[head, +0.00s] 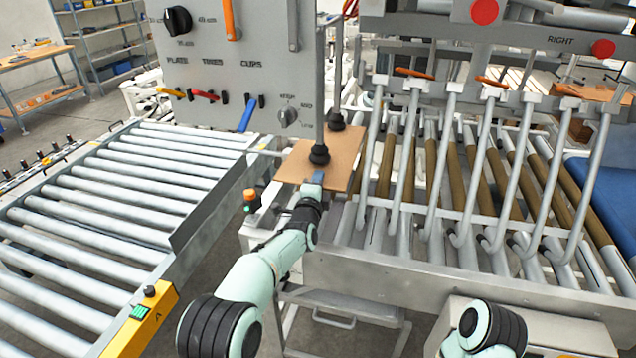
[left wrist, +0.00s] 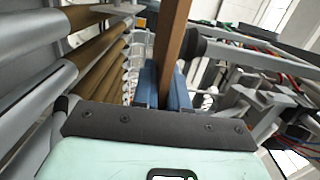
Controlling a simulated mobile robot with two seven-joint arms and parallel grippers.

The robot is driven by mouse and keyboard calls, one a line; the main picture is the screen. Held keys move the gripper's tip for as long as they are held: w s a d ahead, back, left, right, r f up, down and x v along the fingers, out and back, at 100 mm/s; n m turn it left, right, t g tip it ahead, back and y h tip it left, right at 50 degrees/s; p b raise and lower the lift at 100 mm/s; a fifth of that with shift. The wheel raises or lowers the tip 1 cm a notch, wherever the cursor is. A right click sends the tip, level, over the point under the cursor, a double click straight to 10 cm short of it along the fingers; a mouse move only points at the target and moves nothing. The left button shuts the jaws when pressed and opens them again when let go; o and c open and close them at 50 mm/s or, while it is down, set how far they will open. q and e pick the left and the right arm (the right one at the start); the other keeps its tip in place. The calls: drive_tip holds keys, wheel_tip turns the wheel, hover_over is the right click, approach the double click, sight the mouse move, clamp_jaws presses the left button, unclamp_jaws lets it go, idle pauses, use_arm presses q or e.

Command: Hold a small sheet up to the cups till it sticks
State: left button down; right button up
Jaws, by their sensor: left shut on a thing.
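A small brown sheet (head: 296,165) is held out flat under two black suction cups, the near cup (head: 319,155) and the far cup (head: 336,121), which hang on thin rods. My left gripper (head: 317,178) is shut on the sheet's near edge. In the left wrist view the blue fingers (left wrist: 163,90) pinch the sheet (left wrist: 171,45), seen edge-on, and one dark cup (left wrist: 195,43) is right against or very close to its face. Whether both cups touch cannot be told. My right gripper is out of view; only part of that arm shows.
A grey control panel (head: 225,60) with a knob and coloured levers stands behind the sheet. A roller conveyor (head: 120,190) lies left; a roller bed with bent metal hooks (head: 470,170) lies right.

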use_arm(q)
drive_tip(key=shift+r, duration=0.45)
idle(0.4)
drive_tip(key=c, duration=1.1)
unclamp_jaws()
drive_tip(key=shift+f, duration=0.1)
